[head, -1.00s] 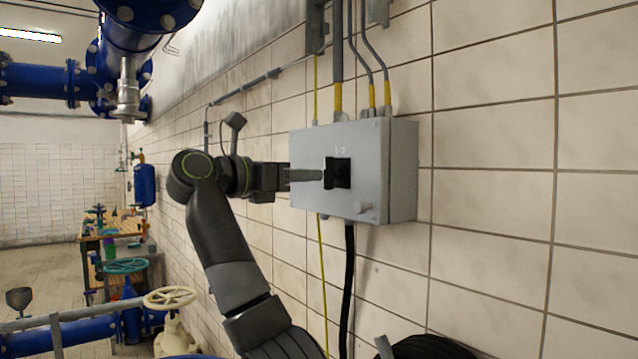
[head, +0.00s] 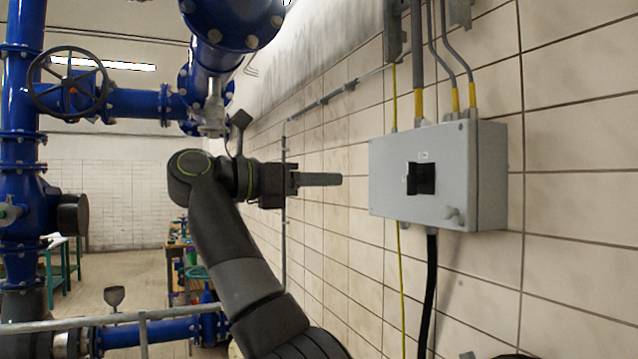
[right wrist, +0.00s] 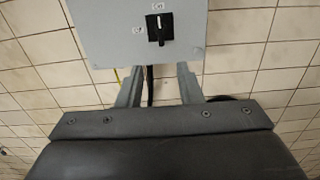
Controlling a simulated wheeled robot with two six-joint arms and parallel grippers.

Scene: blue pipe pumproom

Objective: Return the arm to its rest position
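My right arm rises from the bottom of the head view, and its gripper (head: 341,179) points right towards a grey switch box (head: 392,160) on the wall. A clear gap lies between the fingertips and the box. The box carries a black rotary switch (head: 421,179). In the right wrist view the two fingers of the gripper (right wrist: 159,82) stand apart with nothing between them. The box (right wrist: 105,35) and the switch (right wrist: 159,28) lie ahead of them there. The switch's handle looks upright, towards the upper label. My left gripper is not in view.
The tiled wall (head: 575,220) runs along the right side. Blue pipes with a dark handwheel (head: 68,82) stand at the left. A grey rail (head: 95,323) crosses the lower left. A black cable (head: 429,290) hangs below the box. Open floor shows at the back left.

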